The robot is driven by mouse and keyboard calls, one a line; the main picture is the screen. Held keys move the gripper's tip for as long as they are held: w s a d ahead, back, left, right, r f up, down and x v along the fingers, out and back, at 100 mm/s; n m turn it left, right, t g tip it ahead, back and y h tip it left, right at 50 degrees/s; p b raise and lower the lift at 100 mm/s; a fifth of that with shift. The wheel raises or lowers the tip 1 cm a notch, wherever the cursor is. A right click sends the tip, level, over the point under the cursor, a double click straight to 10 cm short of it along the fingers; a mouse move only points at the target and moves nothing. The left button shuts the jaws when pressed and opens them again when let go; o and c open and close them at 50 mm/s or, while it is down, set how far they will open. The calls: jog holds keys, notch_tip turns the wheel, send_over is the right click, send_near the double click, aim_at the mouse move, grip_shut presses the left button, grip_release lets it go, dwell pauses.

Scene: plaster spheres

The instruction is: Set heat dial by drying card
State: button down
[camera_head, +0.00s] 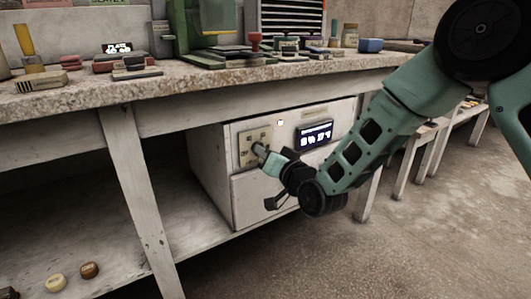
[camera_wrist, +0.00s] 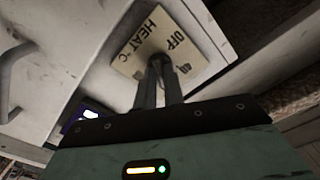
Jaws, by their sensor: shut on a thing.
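The cream heat dial plate (camera_head: 247,155) is on the front of a white cabinet (camera_head: 222,185) under the bench. In the wrist view the plate (camera_wrist: 133,62) reads "HEAT °C" and "OFF". My gripper (camera_head: 261,151) reaches it from the right. In the wrist view its two fingers (camera_wrist: 160,66) are close together, shut on the dial's knob at the plate's middle. The knob is mostly hidden by the fingertips, and its setting cannot be read. A lit display (camera_head: 314,135) sits right of the plate, its text too small to read. I cannot make out a drying card.
The bench top (camera_head: 190,78) above holds several blocks, a small lit sign (camera_head: 117,48), a red-topped stamp (camera_head: 255,41) and a green machine (camera_head: 187,32). A bench leg (camera_head: 138,190) stands left of the cabinet. Two round pieces (camera_head: 89,270) lie on the low shelf.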

jog(key=shift+f, duration=0.1)
dwell(0.3)
jog(key=c, duration=1.5)
grip_release()
jog(key=p+v, duration=0.3)
jog(key=v, duration=1.4)
jog(key=shift+s+d+p, duration=0.2)
jog(key=shift+p, duration=0.1)
